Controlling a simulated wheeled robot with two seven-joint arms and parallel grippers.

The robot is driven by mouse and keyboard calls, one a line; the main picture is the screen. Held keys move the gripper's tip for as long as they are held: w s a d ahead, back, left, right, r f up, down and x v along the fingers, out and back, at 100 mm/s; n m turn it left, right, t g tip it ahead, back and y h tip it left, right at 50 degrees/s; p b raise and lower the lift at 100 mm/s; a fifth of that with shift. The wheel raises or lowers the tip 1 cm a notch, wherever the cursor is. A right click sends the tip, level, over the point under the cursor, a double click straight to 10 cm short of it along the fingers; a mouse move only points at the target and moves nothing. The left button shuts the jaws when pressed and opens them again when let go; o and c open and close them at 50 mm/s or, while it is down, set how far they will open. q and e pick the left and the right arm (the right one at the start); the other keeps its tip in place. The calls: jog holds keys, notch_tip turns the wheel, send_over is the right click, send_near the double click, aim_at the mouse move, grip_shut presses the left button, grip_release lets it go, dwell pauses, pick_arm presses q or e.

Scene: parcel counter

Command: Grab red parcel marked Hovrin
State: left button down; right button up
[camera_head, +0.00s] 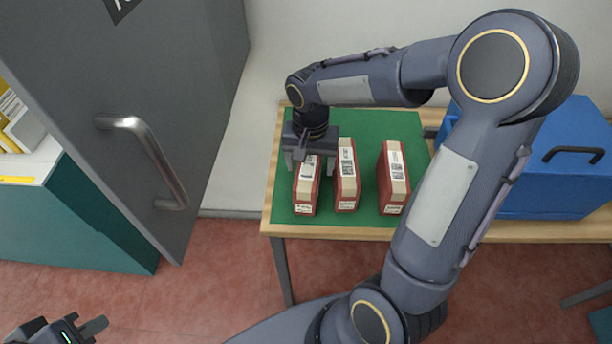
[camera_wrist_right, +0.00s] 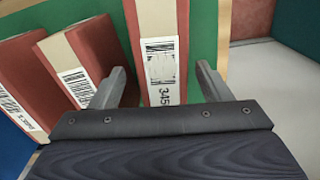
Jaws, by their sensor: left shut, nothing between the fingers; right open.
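Three red parcels with cream bands and printed labels stand in a row: a left one (camera_head: 306,190), a middle one (camera_head: 346,178) and a right one (camera_head: 394,178). The name Hovrin is not legible on any of them. My right gripper (camera_head: 309,163) is open above the far end of the left parcel. In the right wrist view, this parcel (camera_wrist_right: 158,50) shows between the right gripper's fingertips (camera_wrist_right: 162,69), and the middle parcel (camera_wrist_right: 82,60) is close beside one finger. My left gripper (camera_head: 88,330) is shut and empty at the bottom left, away from the table.
The parcels stand on a green mat (camera_head: 370,128) on a wooden table (camera_head: 540,230). A blue box (camera_head: 555,165) with a black handle stands at the right. A grey door (camera_head: 150,90) is at the left, beside a teal cabinet (camera_head: 70,225). The gap between left and middle parcels is narrow.

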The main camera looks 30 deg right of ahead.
notch_tip(320, 180, down, 5)
jog(key=shift+w+a, duration=0.1)
jog(key=shift+a, duration=0.05)
jog(key=shift+r, duration=0.1)
jog(key=c, duration=1.3)
